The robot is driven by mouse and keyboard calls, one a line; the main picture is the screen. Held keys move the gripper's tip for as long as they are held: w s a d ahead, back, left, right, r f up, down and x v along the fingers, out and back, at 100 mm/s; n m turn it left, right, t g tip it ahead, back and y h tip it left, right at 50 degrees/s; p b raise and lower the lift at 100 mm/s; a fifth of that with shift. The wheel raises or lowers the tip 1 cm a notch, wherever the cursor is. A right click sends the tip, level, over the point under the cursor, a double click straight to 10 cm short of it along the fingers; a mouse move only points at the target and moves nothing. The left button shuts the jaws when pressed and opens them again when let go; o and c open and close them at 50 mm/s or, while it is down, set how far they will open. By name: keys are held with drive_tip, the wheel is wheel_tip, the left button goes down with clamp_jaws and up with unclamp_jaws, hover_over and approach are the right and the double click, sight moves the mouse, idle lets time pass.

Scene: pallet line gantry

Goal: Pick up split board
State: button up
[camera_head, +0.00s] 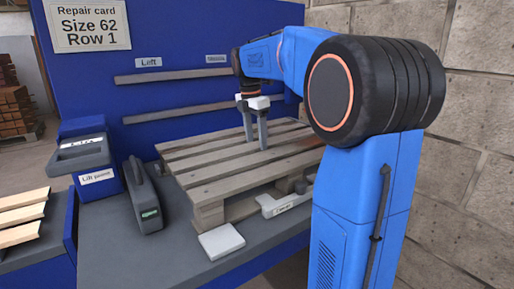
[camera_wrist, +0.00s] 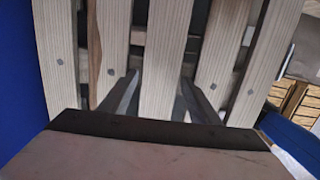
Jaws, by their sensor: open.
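A wooden pallet (camera_head: 225,160) with several parallel top boards lies on the grey bench. My gripper (camera_head: 256,143) points down over its middle, with its fingers apart and nothing clearly held. In the wrist view, my gripper (camera_wrist: 160,92) has one finger on each side of a middle board (camera_wrist: 164,55). The fingertips are over the gaps beside that board; I cannot tell whether they touch it. Other boards run alongside, including one to the left (camera_wrist: 110,45) and one to the right (camera_wrist: 222,45). No split is clear in either view, so I cannot tell which board is split.
A blue panel with a repair card reading "Size 62 Row 1" (camera_head: 87,22) stands behind. Loose boards (camera_head: 22,216) lie at far left.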

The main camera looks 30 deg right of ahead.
drive_tip(key=shift+f, duration=0.3)
drive_tip(key=shift+c, duration=0.7)
drive_tip(key=c, duration=0.9)
drive_tip(key=shift+o, duration=0.2)
drive_tip(key=shift+r, duration=1.75)
drive_tip(key=s, duration=1.8)
drive_tip(key=shift+d, duration=0.35)
